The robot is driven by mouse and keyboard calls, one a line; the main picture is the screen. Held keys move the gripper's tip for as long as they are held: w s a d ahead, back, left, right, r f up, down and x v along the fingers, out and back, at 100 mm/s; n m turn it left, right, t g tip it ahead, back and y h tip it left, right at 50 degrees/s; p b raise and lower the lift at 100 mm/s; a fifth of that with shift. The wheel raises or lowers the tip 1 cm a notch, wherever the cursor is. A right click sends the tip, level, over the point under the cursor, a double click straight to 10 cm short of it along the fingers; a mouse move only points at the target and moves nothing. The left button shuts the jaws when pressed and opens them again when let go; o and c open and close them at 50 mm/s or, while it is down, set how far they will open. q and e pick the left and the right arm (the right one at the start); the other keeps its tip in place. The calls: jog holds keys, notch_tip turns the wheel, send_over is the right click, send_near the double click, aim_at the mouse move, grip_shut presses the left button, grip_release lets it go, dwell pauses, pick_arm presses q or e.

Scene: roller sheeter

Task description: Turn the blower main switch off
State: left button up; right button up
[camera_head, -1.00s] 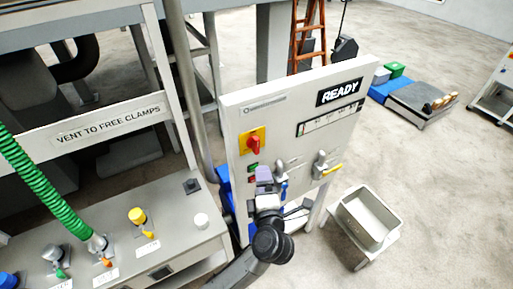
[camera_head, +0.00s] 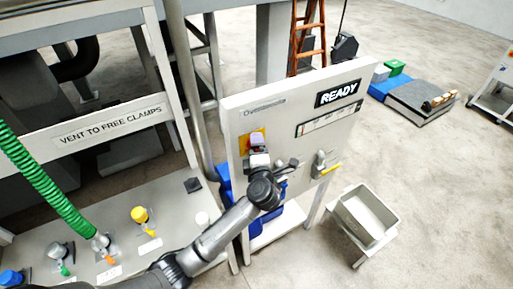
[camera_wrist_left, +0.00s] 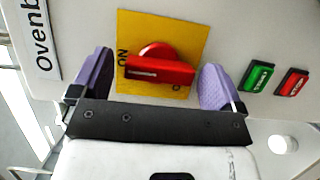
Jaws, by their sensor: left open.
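The main switch is a red rotary knob (camera_wrist_left: 158,66) on a yellow plate (camera_wrist_left: 190,35), with "ON" lettered at the plate's left side in the left wrist view. In the head view the yellow plate (camera_head: 244,142) is mostly hidden behind my left gripper (camera_head: 257,143). In the left wrist view my left gripper (camera_wrist_left: 158,85) is open, with one purple finger on either side of the red knob. I cannot tell whether the fingers touch the panel. My right gripper is not in view.
Green (camera_wrist_left: 258,77) and red (camera_wrist_left: 292,82) push buttons sit right of the switch. A grey bin (camera_head: 367,217) stands at right.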

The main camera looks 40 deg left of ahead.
pick_arm(q)
jog(key=shift+w+a, duration=0.15)
jog(key=shift+c, duration=0.3)
